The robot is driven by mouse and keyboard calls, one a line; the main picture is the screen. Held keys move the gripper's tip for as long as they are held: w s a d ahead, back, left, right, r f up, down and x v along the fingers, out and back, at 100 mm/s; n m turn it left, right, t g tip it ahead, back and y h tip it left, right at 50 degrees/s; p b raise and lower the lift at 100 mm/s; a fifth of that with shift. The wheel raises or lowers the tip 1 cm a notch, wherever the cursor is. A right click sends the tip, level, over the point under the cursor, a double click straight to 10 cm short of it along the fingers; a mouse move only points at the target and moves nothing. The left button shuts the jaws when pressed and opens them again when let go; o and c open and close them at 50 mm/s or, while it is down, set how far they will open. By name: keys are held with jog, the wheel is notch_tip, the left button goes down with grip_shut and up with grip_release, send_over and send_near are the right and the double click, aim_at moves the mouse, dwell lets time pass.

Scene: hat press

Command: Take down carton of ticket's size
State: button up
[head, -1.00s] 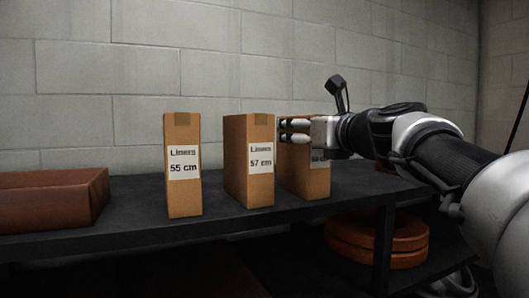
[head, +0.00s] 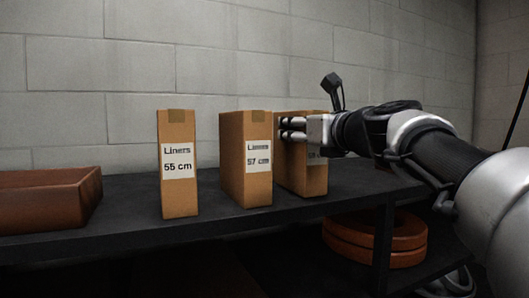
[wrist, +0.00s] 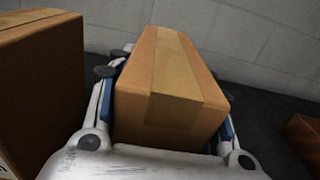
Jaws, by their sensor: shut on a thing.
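Three tan cartons with white "Liners" labels stand upright on a dark shelf (head: 120,222). The left one is the 55 cm carton (head: 180,195), and the middle one is the 57 cm carton (head: 257,185). No ticket is in view.
A reddish-brown open tray (head: 50,205) stands at the shelf's left end. Another carton (wrist: 40,90) is close on the left in the wrist view. Orange rings (head: 375,240) lie below the shelf at right. A block wall (head: 130,75) is behind.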

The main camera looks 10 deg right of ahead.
jog(key=shift+w, duration=0.2)
jog(key=shift+c, duration=1.4)
jog(key=shift+s, duration=0.15)
jog(key=shift+c, duration=1.2)
jog(key=shift+r, duration=0.1)
